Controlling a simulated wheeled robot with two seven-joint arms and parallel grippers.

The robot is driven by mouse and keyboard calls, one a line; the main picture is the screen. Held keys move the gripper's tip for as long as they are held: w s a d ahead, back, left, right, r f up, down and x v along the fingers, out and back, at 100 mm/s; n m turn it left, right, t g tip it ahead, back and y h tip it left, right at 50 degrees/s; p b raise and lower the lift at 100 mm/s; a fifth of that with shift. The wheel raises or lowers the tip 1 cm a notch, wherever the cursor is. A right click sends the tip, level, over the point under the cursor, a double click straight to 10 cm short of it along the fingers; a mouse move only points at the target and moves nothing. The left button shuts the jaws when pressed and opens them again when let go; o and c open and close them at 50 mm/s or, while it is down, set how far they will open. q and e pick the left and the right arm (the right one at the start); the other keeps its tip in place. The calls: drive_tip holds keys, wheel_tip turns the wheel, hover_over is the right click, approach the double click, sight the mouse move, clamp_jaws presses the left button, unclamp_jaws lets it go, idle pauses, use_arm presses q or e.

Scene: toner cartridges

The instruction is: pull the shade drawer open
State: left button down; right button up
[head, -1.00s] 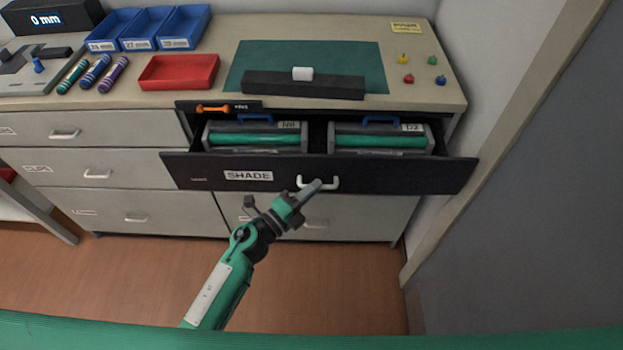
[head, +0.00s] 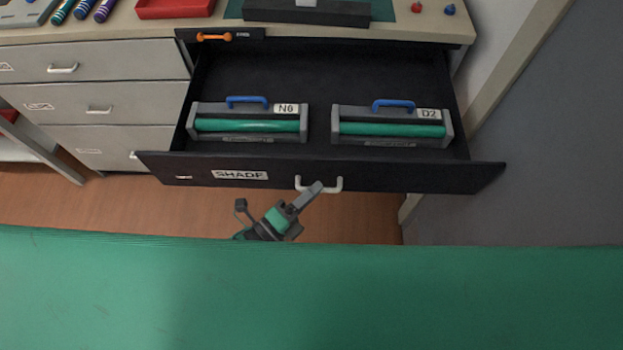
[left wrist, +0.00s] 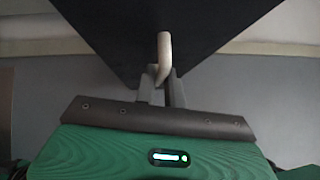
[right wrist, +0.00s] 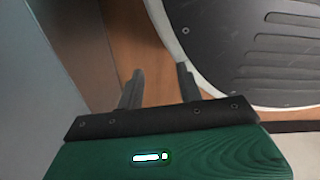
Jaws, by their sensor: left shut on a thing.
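The shade drawer (head: 400,178) is pulled well out of the cabinet, with its black front and "SHADE" label facing me. Its white handle (head: 337,186) is at the middle of the front. My left gripper (head: 312,191) is shut on the handle; in the left wrist view its fingers close around the pale handle bar (left wrist: 164,55).
The countertop (head: 120,25) carries a red tray (head: 175,8), a dark bar (head: 310,12) and small pegs. An orange tool on a black holder (head: 220,35) sits above the drawer's left corner. A grey wall panel (head: 560,130) stands close at the right.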

use_arm(q)
drive_tip(key=shift+s, duration=0.15)
drive_tip(key=c, duration=1.5)
unclamp_jaws()
use_arm(e)
drive_tip(key=shift+w, duration=0.15)
